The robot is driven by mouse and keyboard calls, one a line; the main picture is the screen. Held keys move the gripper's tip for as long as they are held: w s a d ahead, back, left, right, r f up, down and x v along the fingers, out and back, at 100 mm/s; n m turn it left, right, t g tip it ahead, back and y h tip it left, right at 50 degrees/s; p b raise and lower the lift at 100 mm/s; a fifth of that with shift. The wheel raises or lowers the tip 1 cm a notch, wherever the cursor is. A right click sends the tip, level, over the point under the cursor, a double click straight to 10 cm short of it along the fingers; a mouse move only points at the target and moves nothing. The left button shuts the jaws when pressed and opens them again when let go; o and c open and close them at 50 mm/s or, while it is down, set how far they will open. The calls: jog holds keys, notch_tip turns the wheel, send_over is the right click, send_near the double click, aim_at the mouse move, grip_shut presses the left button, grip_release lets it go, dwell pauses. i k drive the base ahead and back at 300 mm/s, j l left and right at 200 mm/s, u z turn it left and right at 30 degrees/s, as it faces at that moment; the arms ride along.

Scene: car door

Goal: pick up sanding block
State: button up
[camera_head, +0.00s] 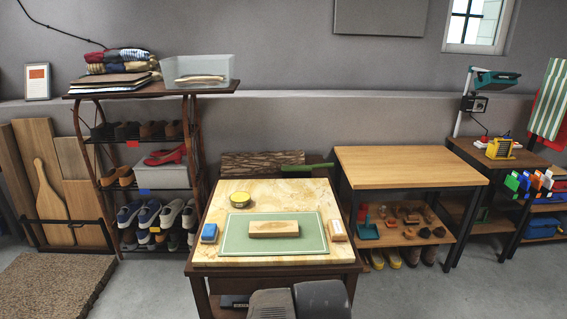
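A light brown block (273,229) lies flat near the middle of a green mat (300,244) on the marble-topped table (215,258). A smaller blue block (209,233) lies on the table just left of the mat. A small pale block with an orange part (337,230) lies by the mat's right edge. I cannot tell for certain which of these is the sanding block. Dark grey rounded parts of my own body rise at the bottom edge, in front of the table. My gripper's fingers do not show.
A round yellow tin (240,199) stands behind the mat, and a green-handled tool (306,167) lies at the table's back edge. A wooden-topped table (410,165) with a cluttered lower shelf stands to the right. A shoe rack (150,92) stands to the left.

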aim_at(335, 229)
jog(key=i+l+u, duration=0.25)
jog(key=i+l, duration=0.2)
jog(key=l, duration=0.25)
jog(key=i+l+u, duration=0.15)
jog(key=l, duration=0.25)
jog(key=i+l+u, duration=0.15)
jog(key=l, duration=0.25)
jog(key=i, duration=0.05)
